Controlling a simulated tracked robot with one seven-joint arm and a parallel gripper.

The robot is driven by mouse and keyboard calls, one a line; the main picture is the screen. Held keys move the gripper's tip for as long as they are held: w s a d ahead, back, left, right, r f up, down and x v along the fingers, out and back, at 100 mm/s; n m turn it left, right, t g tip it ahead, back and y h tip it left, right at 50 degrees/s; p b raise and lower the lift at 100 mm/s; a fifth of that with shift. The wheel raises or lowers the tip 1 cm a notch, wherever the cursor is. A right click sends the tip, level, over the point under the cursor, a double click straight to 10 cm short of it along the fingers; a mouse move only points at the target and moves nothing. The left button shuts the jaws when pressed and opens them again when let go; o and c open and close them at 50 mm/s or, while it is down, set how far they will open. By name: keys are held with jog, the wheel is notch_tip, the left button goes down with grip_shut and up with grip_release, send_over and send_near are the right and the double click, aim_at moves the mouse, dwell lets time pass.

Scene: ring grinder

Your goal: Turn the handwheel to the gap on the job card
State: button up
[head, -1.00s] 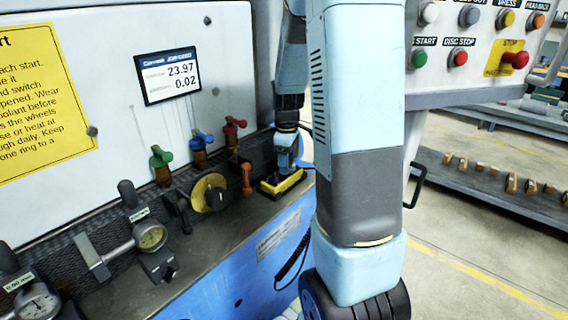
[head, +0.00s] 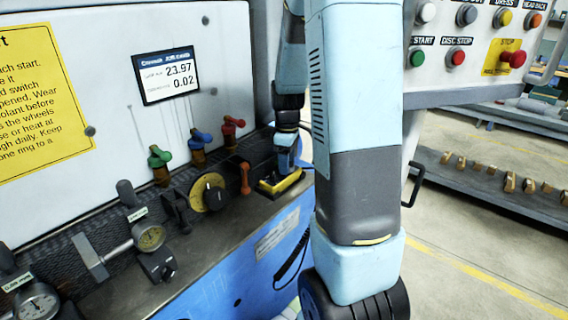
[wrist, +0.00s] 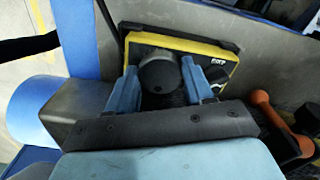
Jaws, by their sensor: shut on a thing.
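A yellow box with a round dark grey handwheel (wrist: 160,74) on its face lies in the wrist view. My gripper (wrist: 158,88) has one light-blue finger on each side of the wheel and is shut on it. In the head view my gripper (head: 286,158) reaches down onto the yellow box (head: 281,184) at the far end of the machine ledge; the wheel is hidden there. A display (head: 167,75) on the machine reads 23.97 and, below, 0.02. I cannot make out a job card.
A black selector knob (wrist: 216,74) sits beside the wheel. An orange lever (head: 245,178), a yellow dial (head: 208,192) and dial gauges (head: 150,238) line the ledge. A button panel (head: 475,45) hangs at the upper right. A black cable hangs below the ledge.

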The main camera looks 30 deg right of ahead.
jog(key=shift+s+a+f+m, duration=0.15)
jog(key=shift+s+m, duration=0.05)
jog(key=shift+m, duration=0.3)
jog(key=m, duration=0.3)
jog(key=shift+m, duration=0.4)
jog(key=m, duration=0.5)
jog(key=shift+m, duration=0.3)
jog(key=m, duration=1)
jog(key=shift+w, duration=0.1)
jog(key=shift+d+m, duration=0.2)
jog(key=shift+m, duration=0.3)
jog(key=o, duration=1)
jog(key=shift+o, duration=0.2)
jog(key=shift+r, duration=0.2)
